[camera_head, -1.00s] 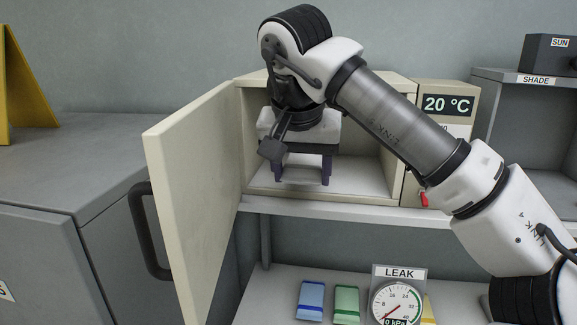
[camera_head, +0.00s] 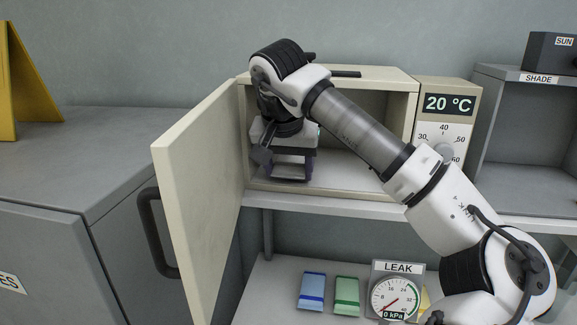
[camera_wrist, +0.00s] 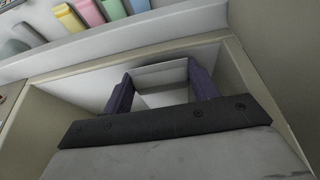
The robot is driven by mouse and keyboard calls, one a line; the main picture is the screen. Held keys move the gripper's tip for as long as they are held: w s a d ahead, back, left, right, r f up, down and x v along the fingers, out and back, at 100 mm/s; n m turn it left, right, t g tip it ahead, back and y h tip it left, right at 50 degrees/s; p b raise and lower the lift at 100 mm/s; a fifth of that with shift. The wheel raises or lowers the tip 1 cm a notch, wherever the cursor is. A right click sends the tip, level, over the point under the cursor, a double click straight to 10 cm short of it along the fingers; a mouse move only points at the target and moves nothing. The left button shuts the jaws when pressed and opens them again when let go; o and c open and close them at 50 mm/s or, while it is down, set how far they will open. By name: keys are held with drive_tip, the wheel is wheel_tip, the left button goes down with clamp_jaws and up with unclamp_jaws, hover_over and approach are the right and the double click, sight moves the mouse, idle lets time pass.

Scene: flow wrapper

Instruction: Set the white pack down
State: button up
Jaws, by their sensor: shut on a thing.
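My gripper (camera_head: 292,178) is inside the open cream cabinet (camera_head: 388,75), near its left wall and low over its floor. In the wrist view its two purple fingers (camera_wrist: 160,88) are shut on the white pack (camera_wrist: 162,76), one on each side of it. The pack's lower part is hidden behind the dark gripper body, so I cannot tell whether it touches the cabinet floor.
The cabinet door (camera_head: 205,175) stands open at the left, with a dark handle (camera_head: 160,233). A 20 °C display (camera_head: 447,104) is right of the cabinet. Below are a blue pack (camera_head: 312,290), a green pack (camera_head: 347,294) and a LEAK gauge (camera_head: 396,298). The cabinet floor's right part is clear.

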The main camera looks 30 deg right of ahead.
drive_tip(key=shift+f, duration=0.2)
drive_tip(key=o, duration=1)
drive_tip(key=shift+c, duration=0.2)
drive_tip(key=shift+r, duration=0.1)
drive_tip(key=b+v, duration=0.2)
drive_tip(key=v, duration=0.5)
drive_tip(key=shift+r, duration=0.3)
